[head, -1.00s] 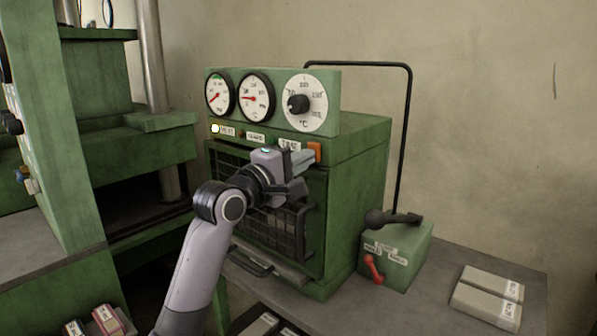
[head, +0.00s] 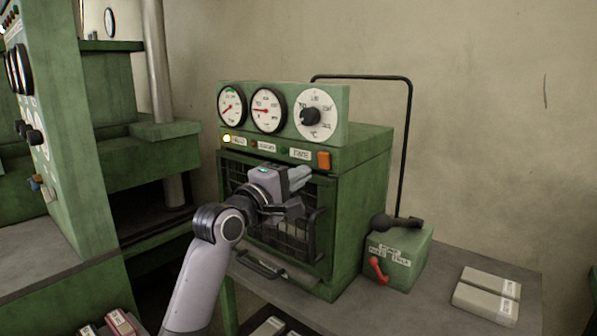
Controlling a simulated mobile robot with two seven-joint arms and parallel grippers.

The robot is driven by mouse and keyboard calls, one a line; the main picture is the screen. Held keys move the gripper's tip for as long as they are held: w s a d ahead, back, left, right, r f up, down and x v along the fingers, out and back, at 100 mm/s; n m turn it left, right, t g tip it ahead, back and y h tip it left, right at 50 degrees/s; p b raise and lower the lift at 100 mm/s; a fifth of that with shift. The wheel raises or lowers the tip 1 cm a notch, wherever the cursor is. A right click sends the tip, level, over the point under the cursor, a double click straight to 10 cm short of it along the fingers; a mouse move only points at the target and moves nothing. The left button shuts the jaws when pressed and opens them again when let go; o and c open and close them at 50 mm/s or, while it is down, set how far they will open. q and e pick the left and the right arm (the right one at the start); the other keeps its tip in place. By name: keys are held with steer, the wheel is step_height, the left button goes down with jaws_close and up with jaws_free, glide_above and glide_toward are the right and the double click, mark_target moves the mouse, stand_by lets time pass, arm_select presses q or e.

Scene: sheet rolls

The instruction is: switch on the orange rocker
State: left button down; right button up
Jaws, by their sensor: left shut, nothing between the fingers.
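The orange rocker (head: 324,160) is a small upright block at the right end of the label strip on the front of the green oven (head: 362,190), below the white temperature dial (head: 315,114). It is in plain view, but its on or off position cannot be told. My left gripper (head: 304,178) is shut and empty in front of the oven door, a little below and left of the rocker and apart from it in the picture. My right gripper is not in view.
A yellow-white lamp (head: 227,139) glows at the strip's left end. The oven door has a dark grille and a handle (head: 318,235). A green box with a black lever and a red lever (head: 378,270) stands right of the oven. Pale labelled blocks (head: 487,294) lie on the grey bench.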

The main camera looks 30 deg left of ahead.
arm_select(q)
steer(key=s+f+b, duration=0.1)
steer(key=s, duration=0.8)
steer(key=shift+a, duration=0.4)
steer(key=shift+f, duration=0.15)
steer(key=s+d+f+m+g, duration=0.1)
steer(key=d+f+m+g, duration=0.2)
steer(key=f, duration=0.9)
steer(key=d+f+m+g, duration=0.2)
steer(key=f+m, duration=0.3)
steer(key=f, duration=0.7)
steer(key=s+d+f+m+g, duration=0.2)
steer(key=s+d+f+m, duration=0.3)
steer(key=s+f, duration=0.3)
steer(key=s+d+f+m+g, duration=0.2)
steer(key=s+d+f+m, duration=0.3)
steer(key=s+f, duration=0.4)
step_height(320, 180, down, 3)
steer(key=shift+f+m+h+p, duration=0.15)
steer(key=shift+m+h+p, duration=0.25)
steer(key=shift+m, duration=0.3)
